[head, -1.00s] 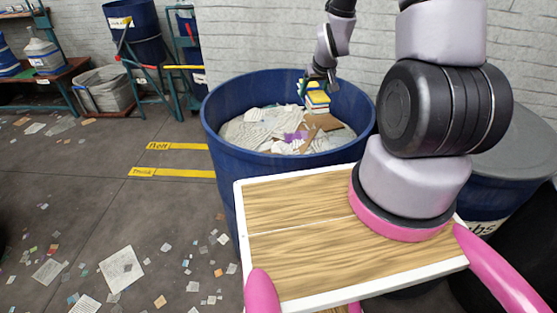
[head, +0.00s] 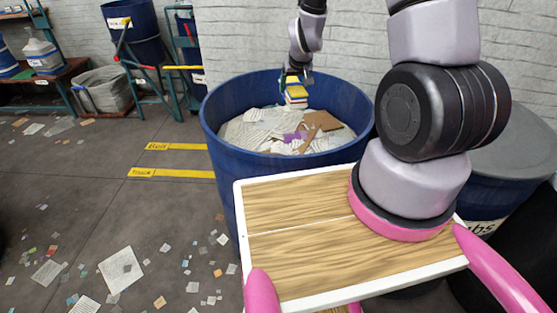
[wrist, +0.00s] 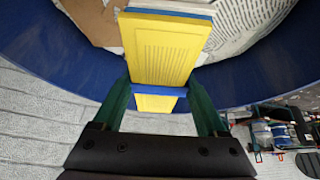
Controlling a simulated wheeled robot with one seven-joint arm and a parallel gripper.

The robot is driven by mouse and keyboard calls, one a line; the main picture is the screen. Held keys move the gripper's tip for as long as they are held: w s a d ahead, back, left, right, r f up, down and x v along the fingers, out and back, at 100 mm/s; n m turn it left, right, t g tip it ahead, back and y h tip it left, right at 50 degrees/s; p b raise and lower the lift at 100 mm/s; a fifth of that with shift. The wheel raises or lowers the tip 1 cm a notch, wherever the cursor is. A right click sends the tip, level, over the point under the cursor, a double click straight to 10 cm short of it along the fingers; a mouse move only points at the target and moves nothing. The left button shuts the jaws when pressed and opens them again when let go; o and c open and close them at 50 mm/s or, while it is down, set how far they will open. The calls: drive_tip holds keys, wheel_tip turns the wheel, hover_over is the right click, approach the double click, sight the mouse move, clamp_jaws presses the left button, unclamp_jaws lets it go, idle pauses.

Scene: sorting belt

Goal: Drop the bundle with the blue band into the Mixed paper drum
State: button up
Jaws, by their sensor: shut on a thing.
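The bundle with the blue band (head: 296,95) is a stack with a yellow top and pale layers below. In the wrist view its yellow cover (wrist: 165,45) and the blue band (wrist: 158,90) show between the fingers. My gripper (head: 297,77) is shut on the bundle at its banded end. It holds the bundle over the open blue drum (head: 222,120), near the far inner wall. In the head view I cannot tell the gap between the bundle and the paper below. The drum's label is not readable in these frames.
Loose paper, brown card and a purple piece (head: 294,136) fill the drum. A grey-lidded blue drum (head: 515,145) stands at the right. A white brick wall (head: 300,40) is close behind. Scraps litter the floor (head: 90,220) at left.

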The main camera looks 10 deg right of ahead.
drive_tip(key=shift+f, duration=1.4)
drive_tip(key=o, duration=1.6)
drive_tip(key=shift+c, duration=0.2)
drive_tip(key=v, duration=1)
drive_tip(key=shift+s+r, duration=0.2)
drive_tip(key=shift+r, duration=0.15)
